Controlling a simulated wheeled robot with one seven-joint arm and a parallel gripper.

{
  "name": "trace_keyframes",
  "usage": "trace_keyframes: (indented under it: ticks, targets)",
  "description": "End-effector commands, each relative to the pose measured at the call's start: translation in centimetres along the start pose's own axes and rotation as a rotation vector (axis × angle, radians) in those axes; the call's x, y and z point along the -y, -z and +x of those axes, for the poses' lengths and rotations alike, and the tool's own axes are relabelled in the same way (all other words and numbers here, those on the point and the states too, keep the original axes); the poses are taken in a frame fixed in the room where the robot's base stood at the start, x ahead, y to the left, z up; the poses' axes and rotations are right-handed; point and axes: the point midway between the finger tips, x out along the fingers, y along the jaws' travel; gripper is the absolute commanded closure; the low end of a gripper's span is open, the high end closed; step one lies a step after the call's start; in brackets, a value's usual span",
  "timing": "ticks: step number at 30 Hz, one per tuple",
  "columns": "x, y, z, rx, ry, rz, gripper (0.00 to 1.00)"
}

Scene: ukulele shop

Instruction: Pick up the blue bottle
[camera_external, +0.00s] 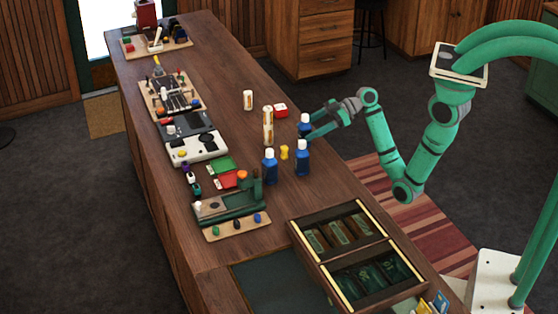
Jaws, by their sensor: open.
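Three blue bottles with white caps stand upright on the wooden counter (225,105). One blue bottle (304,128) is farthest back, at my gripper. A second blue bottle (302,163) stands in front of it, and a third blue bottle (269,170) is to the left. My gripper (312,126) reaches in from the right, with its fingers open and pointing left at the back bottle. The fingertips are very close to that bottle; I cannot tell whether they touch it or are around it.
A small yellow item (284,153) sits among the bottles. A tall cream container (268,126), a red box (280,110) and a smaller white container (248,100) stand behind. A divided display case (325,262) is at the front. Tools and trays line the left side.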

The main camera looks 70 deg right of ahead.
Motion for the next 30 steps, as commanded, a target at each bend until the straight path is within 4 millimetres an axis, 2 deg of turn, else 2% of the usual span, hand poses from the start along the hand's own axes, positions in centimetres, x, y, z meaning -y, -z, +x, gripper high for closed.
trace_keyframes:
  ticks: [5, 15, 25, 30]
  targets:
    - [0.1, 0.0, 1.0, 0.0, 0.0, -0.001, 0.42]
    - [0.2, 0.0, 5.3, 0.001, 0.001, 0.0, 0.42]
    - [0.1, 0.0, 5.9, 0.0, -0.001, 0.0, 0.42]
    - [0.1, 0.0, 5.8, 0.0, -0.001, 0.0, 0.83]
